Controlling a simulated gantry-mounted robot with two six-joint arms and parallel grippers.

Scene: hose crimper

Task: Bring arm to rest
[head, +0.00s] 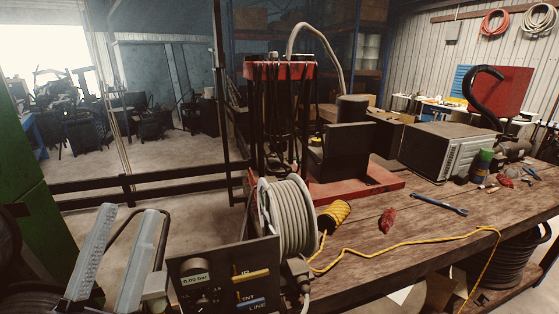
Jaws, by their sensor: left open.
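My left gripper (128,212) is at the lower left of the head view. Its two long grey ribbed fingers point up and stand apart, with nothing between them. My right gripper is not in view.
The wooden bench (440,215) holds a hose reel (290,220), a red-based machine (345,155), a grey box (450,150), a wrench (438,204) and a yellow cord (400,248). A dark rail (150,182) runs behind. A green cabinet (35,205) stands at left.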

